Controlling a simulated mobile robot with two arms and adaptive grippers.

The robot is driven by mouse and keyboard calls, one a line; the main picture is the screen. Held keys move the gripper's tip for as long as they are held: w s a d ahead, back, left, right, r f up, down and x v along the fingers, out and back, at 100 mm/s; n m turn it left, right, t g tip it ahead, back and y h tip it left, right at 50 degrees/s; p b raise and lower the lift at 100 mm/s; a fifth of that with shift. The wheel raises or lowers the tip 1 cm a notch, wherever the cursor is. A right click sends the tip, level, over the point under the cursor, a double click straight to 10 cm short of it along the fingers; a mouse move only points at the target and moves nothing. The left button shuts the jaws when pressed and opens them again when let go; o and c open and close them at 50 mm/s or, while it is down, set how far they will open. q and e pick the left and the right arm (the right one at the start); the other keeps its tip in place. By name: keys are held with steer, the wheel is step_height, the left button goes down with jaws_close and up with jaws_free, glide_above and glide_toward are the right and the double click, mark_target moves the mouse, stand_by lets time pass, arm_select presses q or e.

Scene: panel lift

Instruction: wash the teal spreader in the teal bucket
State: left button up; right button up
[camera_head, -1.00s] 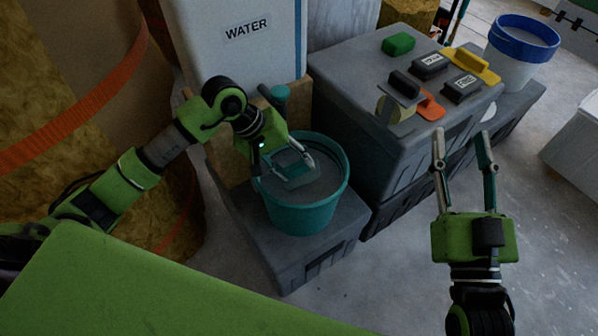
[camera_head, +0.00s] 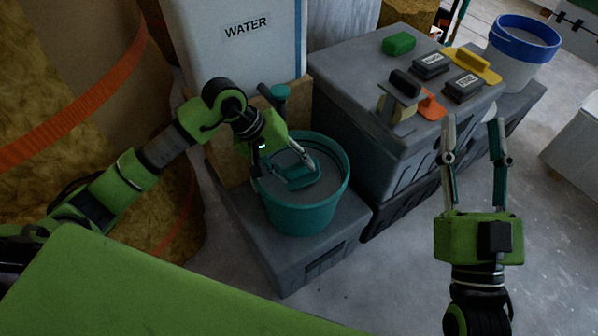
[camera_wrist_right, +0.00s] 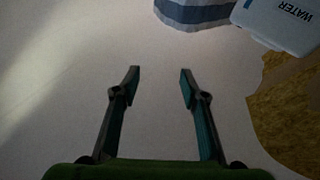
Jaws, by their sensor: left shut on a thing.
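The teal bucket (camera_head: 305,214) stands on a grey crate, with grey liquid inside. My left gripper (camera_head: 298,172) reaches down into the bucket's mouth from the left. It is shut on the teal spreader (camera_head: 297,183), which is at the liquid's surface inside the rim. How deep the spreader sits is hard to tell. My right gripper (camera_head: 475,127) is open and empty, to the right of the bucket and apart from it. It also shows in the right wrist view (camera_wrist_right: 158,75), with nothing between its fingers.
A white WATER container (camera_head: 238,60) stands behind the bucket. A grey toolbox (camera_head: 345,75) to the right carries several tools and blocks, including a green block (camera_head: 398,43). A white bucket with a blue band (camera_head: 522,40) stands at the back right. The floor (camera_head: 400,260) in front is clear.

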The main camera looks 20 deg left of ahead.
mark_target(299, 165)
arm_select(q)
steer(key=shift+r, duration=0.2)
step_height(299, 165, up, 3)
steer(key=shift+f+p, duration=0.1)
steer(key=shift+p, duration=0.7)
step_height(299, 165, up, 3)
steer(key=shift+r+p, duration=0.1)
steer(key=shift+p, duration=0.7)
arm_select(e)
step_height(299, 165, down, 15)
steer(key=d+g+h, duration=0.2)
steer(key=g+h, duration=0.1)
steer(key=g, duration=0.5)
arm_select(q)
steer(key=shift+r, duration=0.25)
step_height(299, 165, up, 2)
steer(key=shift+r+p, duration=0.2)
steer(key=shift+p, duration=0.55)
steer(key=shift+r+p, duration=0.65)
steer(key=shift+r, duration=0.6)
arm_select(e)
steer(key=s+d+f+g+h, duration=0.2)
steer(key=s+d+f+g, duration=0.2)
steer(key=s+f+g, duration=0.3)
steer(key=shift+s+f+m, duration=0.4)
steer(key=shift+s+f, duration=0.85)
steer(key=shift+f, duration=0.9)
